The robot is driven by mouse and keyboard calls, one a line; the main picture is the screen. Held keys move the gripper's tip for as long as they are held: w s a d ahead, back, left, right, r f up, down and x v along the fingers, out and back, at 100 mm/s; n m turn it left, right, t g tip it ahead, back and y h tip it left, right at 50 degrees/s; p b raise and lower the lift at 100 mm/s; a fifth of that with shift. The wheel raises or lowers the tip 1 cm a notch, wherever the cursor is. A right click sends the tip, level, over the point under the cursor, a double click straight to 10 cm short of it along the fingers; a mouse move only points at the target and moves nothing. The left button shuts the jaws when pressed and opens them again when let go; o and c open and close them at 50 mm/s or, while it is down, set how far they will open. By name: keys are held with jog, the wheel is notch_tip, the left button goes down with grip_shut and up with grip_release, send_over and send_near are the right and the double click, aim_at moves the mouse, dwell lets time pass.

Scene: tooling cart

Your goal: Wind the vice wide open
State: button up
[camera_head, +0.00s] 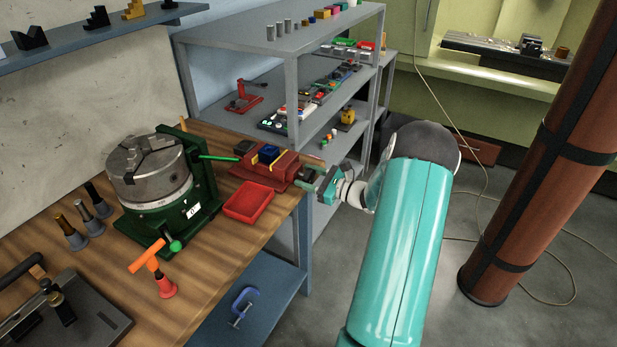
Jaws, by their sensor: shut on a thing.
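The red vice (272,169) sits near the right end of the wooden bench, with a blue block (268,153) between its jaws. My teal gripper (318,181) is at the vice's right end, just beyond the bench edge. It is shut on what looks like the vice's handle, which is small here and mostly hidden by the fingers. My arm reaches in from the lower right. How wide the jaw gap is cannot be made out clearly.
A green-based chuck (155,185) stands left of the vice, its green lever pointing towards it. A red tray (248,201) lies in front of the vice. Grey shelving (290,60) with small parts stands behind.

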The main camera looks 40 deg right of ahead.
jog(key=n, duration=0.6)
jog(key=shift+a+n, duration=0.1)
jog(key=shift+n, duration=0.2)
jog(key=n, duration=0.6)
jog(key=shift+f, duration=0.1)
jog(key=n, duration=0.6)
jog(key=shift+a+n, duration=0.1)
jog(key=shift+n, duration=0.3)
jog(key=n, duration=0.6)
jog(key=shift+w+f, duration=0.1)
jog(key=shift+f, duration=0.05)
jog(key=shift+n, duration=0.4)
